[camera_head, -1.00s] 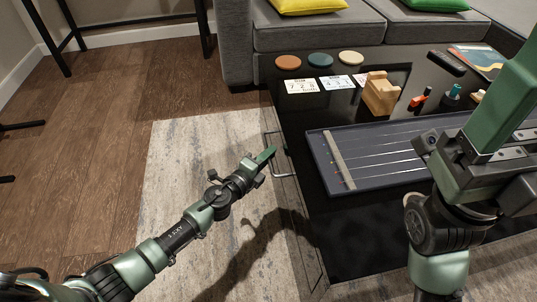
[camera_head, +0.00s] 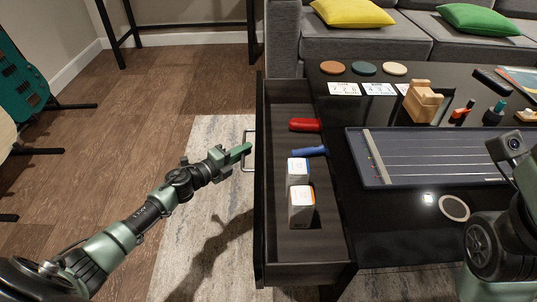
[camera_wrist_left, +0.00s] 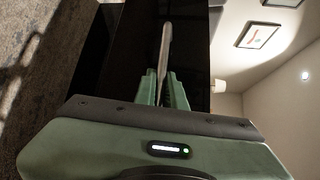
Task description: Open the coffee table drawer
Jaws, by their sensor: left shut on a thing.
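The coffee table (camera_head: 400,215) is black, and its drawer (camera_head: 283,255) stands pulled out at its left side. Inside the drawer lie a red-handled tool (camera_head: 304,125), a blue-handled tool (camera_head: 309,151) and two small boxes (camera_head: 301,208). A metal bar handle (camera_head: 249,137) is on the drawer's front. My left gripper (camera_head: 243,150) is shut on this handle. In the left wrist view the handle (camera_wrist_left: 166,50) runs between the green fingers (camera_wrist_left: 163,92). Part of my right arm shows at the right edge, but its fingers are out of view.
On the tabletop are a dark tray with strings (camera_head: 430,158), a wooden block (camera_head: 423,101), colored discs (camera_head: 364,69), cards and a ring (camera_head: 454,208). A grey sofa (camera_head: 375,45) stands behind. Guitars (camera_head: 22,80) stand at the far left.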

